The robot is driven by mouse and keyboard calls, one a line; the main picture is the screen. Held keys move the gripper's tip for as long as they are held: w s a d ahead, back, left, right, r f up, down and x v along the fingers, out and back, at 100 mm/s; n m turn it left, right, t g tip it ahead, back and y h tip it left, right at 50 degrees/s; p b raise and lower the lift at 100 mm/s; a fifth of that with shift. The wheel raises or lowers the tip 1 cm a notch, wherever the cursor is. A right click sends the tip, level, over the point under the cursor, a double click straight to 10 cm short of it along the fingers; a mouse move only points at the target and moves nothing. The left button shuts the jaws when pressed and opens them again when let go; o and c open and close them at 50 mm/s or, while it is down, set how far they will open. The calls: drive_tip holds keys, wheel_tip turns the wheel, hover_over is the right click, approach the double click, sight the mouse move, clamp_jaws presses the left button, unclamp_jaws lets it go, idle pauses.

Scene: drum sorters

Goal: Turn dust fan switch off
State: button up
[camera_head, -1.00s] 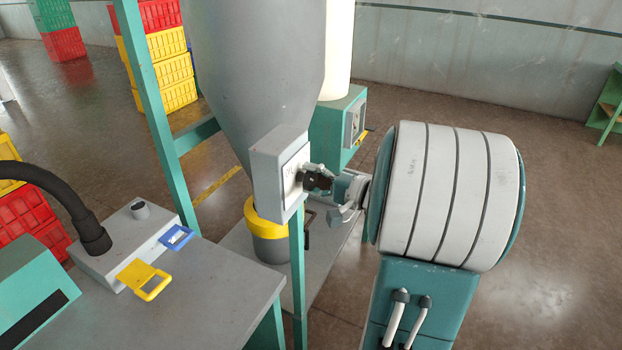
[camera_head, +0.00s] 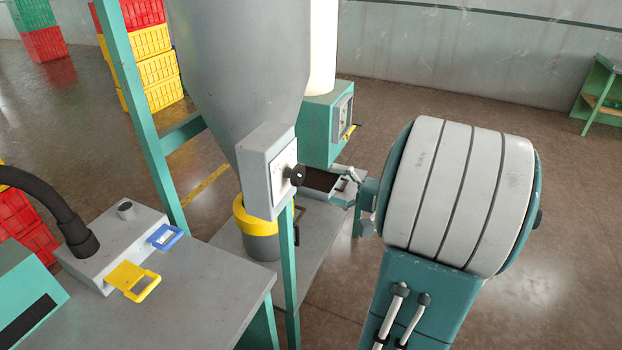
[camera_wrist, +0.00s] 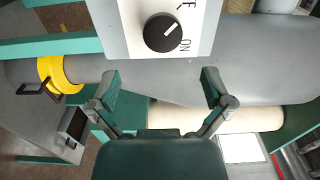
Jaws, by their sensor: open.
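A black rotary knob (camera_head: 296,175) sits on the white face of a grey switch box (camera_head: 262,165) in front of the grey hopper. In the wrist view the knob (camera_wrist: 163,32) shows a white pointer line slanting to the upper right. The label ON is beside it at the lower right, and another label is cut off at the top. My gripper (camera_head: 347,183) is to the right of the knob, apart from it. In the wrist view my gripper (camera_wrist: 161,88) has its two fingers spread with nothing between them, below the knob.
A teal cabinet (camera_head: 318,128) with a dial face (camera_head: 342,117) stands behind. A yellow-rimmed bucket (camera_head: 262,225) is under the hopper, beside a teal post (camera_head: 288,270). A grey table (camera_head: 205,290) with yellow and blue handles fills the lower left. Floor at right is open.

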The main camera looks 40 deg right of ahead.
drive_tip(key=v, duration=0.4)
drive_tip(key=shift+s, duration=0.1)
idle(0.3)
drive_tip(key=w+a+f+n+g+y, duration=0.15)
drive_tip(key=a+g, duration=0.25)
drive_tip(key=a, duration=0.4)
drive_tip(key=w+a+n+g+y, duration=0.1)
drive_tip(key=a+n+g, duration=0.3)
drive_tip(key=a, duration=0.5)
drive_tip(key=s+a+n+g+h, duration=0.1)
drive_tip(key=s+a+n+h, duration=0.2)
drive_tip(key=a+n+h, duration=0.1)
drive_tip(key=s+a+n+g+h, duration=0.2)
drive_tip(key=a+n+h, duration=0.2)
drive_tip(key=a, duration=0.3)
drive_tip(key=shift+s+a+r+h, duration=0.15)
drive_tip(key=shift+s+a+h, duration=0.2)
drive_tip(key=shift+h, duration=0.4)
